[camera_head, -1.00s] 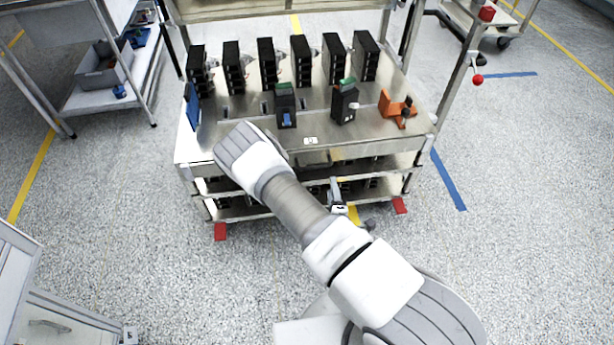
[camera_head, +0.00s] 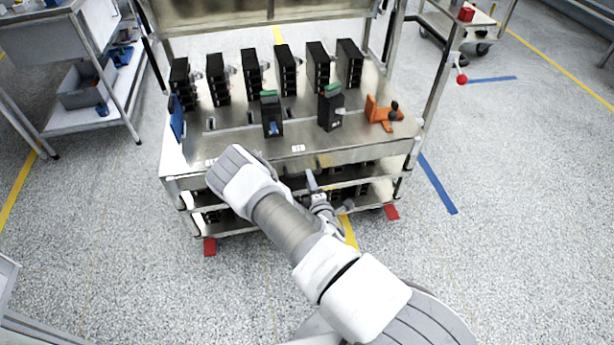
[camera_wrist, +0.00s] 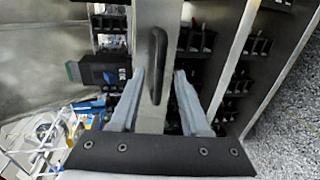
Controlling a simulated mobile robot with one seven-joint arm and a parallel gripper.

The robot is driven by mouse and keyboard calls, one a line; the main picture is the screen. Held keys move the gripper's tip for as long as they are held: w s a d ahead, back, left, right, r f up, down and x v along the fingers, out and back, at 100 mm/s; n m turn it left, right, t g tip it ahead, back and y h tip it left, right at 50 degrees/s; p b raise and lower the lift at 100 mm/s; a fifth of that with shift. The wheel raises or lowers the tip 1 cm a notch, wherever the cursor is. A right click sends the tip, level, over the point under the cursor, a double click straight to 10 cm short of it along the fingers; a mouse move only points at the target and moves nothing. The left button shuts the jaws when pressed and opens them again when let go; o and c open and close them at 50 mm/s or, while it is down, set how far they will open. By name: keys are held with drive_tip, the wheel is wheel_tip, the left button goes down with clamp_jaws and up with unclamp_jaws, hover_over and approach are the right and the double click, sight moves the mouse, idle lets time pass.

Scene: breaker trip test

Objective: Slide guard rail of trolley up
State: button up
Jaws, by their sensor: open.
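The trolley (camera_head: 340,155) stands in front of me, with a metal top and lower shelves holding black breakers. In the wrist view, a flat metal bar (camera_wrist: 151,118), which looks like the guard rail, runs between my fingers. It carries a long black handle (camera_wrist: 157,62). My gripper (camera_wrist: 160,76) is open, with one finger on each side of the bar near the handle; contact cannot be told. In the head view my gripper (camera_head: 318,188) is low at the trolley's front, below the top. My arm hides part of the front and the rail there.
Black breakers (camera_head: 252,72) stand in a row on the trolley top, with an orange clamp (camera_head: 382,114) at its right. Posts rise at the sides. A side table with a grey bin (camera_head: 84,88) is at left.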

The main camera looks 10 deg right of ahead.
sight(303, 170)
drive_tip(key=shift+b+x, duration=0.35)
drive_tip(key=shift+x, duration=1.95)
clamp_jaws()
